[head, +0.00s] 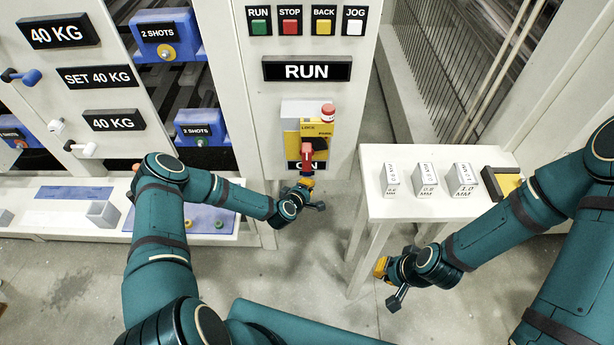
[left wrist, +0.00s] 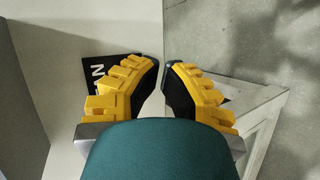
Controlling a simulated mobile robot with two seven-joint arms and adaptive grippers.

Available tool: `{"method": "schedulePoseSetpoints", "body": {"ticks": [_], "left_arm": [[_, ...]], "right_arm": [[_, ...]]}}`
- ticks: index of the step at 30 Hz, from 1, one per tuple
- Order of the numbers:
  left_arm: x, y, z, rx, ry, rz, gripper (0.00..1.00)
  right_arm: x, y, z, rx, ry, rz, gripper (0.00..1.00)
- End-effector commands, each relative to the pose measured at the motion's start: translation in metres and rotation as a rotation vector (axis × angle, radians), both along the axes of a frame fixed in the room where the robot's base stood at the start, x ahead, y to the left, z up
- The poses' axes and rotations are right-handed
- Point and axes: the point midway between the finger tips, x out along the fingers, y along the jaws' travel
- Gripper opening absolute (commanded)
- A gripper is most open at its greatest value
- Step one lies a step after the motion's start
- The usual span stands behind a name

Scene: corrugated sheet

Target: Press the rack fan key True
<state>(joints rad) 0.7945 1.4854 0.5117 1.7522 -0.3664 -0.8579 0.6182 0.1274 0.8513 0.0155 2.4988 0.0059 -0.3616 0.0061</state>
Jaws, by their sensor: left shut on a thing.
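No key marked as a rack fan key can be made out in these views. On the white panel are four small keys: green RUN (head: 259,27), red STOP (head: 290,27), yellow BACK (head: 323,27) and white JOG (head: 355,28). Below the RUN sign (head: 307,70) is a yellow switch plate (head: 292,142) with a red handle (head: 307,150). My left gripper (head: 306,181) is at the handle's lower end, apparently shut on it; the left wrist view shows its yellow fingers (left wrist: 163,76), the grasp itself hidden. My right gripper (head: 380,267) hangs below the small table's front, fingers unclear.
A white table (head: 400,209) at right carries several labelled blocks, among them a left one (head: 391,178). A left rack has blue 2 SHOTS units (head: 166,35) and 40 KG signs (head: 58,32). A low shelf (head: 30,219) runs beneath. Floor between is clear.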

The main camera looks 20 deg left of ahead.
Motion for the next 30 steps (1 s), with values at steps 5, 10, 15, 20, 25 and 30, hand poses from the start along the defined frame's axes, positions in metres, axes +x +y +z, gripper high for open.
{"method": "schedulePoseSetpoints", "body": {"ticks": [5, 10, 15, 20, 25, 30], "left_arm": [[0.0029, 0.0007, 0.0005, -0.001, 0.0, 0.0, 0.0], [0.0029, 0.0008, 0.0008, -0.001, -0.001, 0.0, 0.0], [0.0028, 0.0007, 0.0007, 0.0, -0.001, 0.0, 0.0], [0.0028, 0.0007, 0.0007, 0.0, -0.001, 0.0, 0.0], [0.0027, 0.0007, 0.0007, 0.0, -0.001, 0.0, 0.0], [0.0028, 0.0007, 0.0006, 0.0, -0.001, 0.0, 0.0]], "right_arm": [[-0.0006, 0.0001, -0.0012, 0.0, 0.002, 0.002, 0.0], [-0.0005, 0.0001, -0.001, 0.0, 0.001, 0.0, 0.0], [-0.0004, 0.0001, -0.001, 0.0, 0.001, 0.0, 0.0], [-0.0003, 0.0001, -0.001, 0.0, 0.001, 0.0, 0.0], [-0.0002, 0.0001, -0.0011, 0.0, 0.001, 0.0, 0.0], [-0.0002, 0.0001, -0.0011, 0.0, 0.001, 0.0, 0.0]]}}
